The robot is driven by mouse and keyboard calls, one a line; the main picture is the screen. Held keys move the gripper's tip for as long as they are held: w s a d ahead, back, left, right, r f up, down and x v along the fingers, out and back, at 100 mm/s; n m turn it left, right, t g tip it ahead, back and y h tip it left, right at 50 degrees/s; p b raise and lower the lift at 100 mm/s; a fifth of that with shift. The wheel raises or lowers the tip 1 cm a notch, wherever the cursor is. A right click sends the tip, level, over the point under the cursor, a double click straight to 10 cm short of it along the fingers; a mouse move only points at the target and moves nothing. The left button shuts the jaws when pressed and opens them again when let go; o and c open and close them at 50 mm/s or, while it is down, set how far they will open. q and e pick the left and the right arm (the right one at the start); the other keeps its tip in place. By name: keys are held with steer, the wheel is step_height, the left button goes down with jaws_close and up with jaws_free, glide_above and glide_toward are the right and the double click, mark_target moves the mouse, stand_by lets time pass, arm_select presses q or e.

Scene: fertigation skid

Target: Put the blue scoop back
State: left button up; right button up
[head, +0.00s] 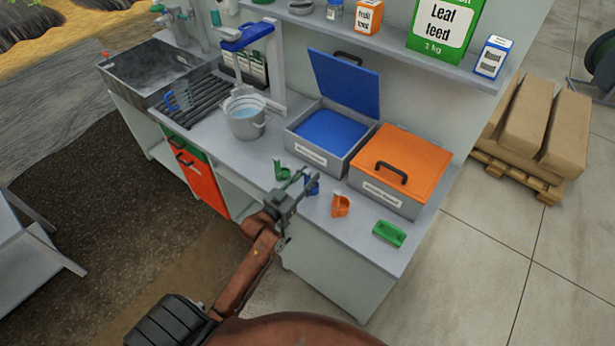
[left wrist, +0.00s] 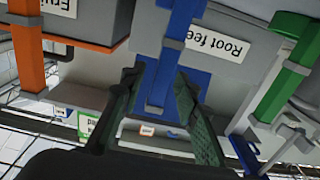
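The blue scoop (head: 313,185) stands on the bench in front of the open grey bin with blue contents (head: 330,133), partly hidden by my left gripper (head: 304,183). In the left wrist view, the blue scoop (left wrist: 158,92) shows between the two fingers of my left gripper (left wrist: 158,78). The fingers are apart, with a gap on each side of it; I cannot tell any contact. The bin's label, "Root feed" (left wrist: 222,42), shows behind. The bin's blue lid (head: 345,82) is raised. My right gripper is out of view.
A green scoop (head: 282,171) stands left of the blue one and an orange scoop (head: 340,205) right. An orange-lidded bin (head: 412,153) is shut. A green object (head: 389,233) lies near the bench's right end. A bucket of water (head: 245,118) stands left.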

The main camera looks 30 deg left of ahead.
arm_select(q)
steer(key=shift+s, duration=0.1)
steer(key=s, duration=1.1)
steer(key=shift+s+a+p, duration=0.3)
steer(key=shift+s+a, duration=0.1)
steer(key=shift+r, duration=0.1)
